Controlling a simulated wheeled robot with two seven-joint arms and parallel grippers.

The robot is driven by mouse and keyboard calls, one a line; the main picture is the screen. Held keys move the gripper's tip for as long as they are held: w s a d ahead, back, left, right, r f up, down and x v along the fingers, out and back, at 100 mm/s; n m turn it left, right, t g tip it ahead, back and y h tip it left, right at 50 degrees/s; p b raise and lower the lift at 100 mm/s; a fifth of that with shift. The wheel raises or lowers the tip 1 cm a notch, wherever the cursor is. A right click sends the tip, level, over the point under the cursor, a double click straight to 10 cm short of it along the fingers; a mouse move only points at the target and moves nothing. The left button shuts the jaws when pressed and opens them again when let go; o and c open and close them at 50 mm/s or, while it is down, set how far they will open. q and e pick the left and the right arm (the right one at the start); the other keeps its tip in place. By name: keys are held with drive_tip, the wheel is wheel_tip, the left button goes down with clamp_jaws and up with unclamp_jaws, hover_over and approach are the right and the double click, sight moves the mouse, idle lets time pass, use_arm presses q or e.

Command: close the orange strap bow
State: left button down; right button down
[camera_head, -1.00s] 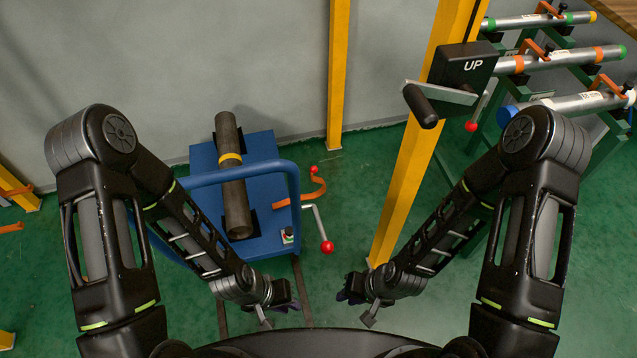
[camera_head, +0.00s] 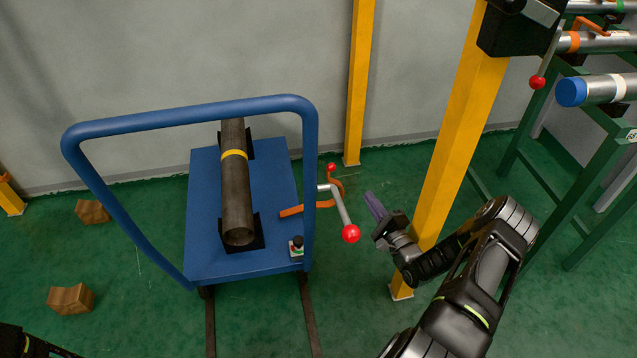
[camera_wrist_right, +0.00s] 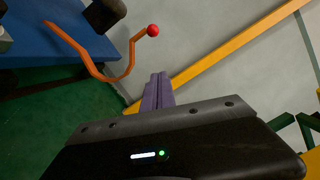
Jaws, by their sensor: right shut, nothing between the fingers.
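The orange strap bow (camera_head: 292,211) sticks out from the right side of the blue cart, away from the dark pipe (camera_head: 236,190). It curves up to a small red ball (camera_head: 331,168) at its end. A grey crank with a larger red ball (camera_head: 351,234) hangs in front of it and hides part of it. My right gripper (camera_head: 376,206) has purple fingers, shut and empty, to the right of the bow and apart from it. In the right wrist view the bow (camera_wrist_right: 92,66) curves beyond the shut fingertips (camera_wrist_right: 157,80). My left gripper is out of view.
The blue cart (camera_head: 207,240) has a tall handle (camera_head: 190,110) and a small switch box (camera_head: 296,247). A yellow post (camera_head: 460,130) stands close behind my right arm. Wooden blocks (camera_head: 70,299) lie on the floor at left. Green racks with pipes stand at right.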

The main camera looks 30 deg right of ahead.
drive_tip(key=shift+r, duration=0.1)
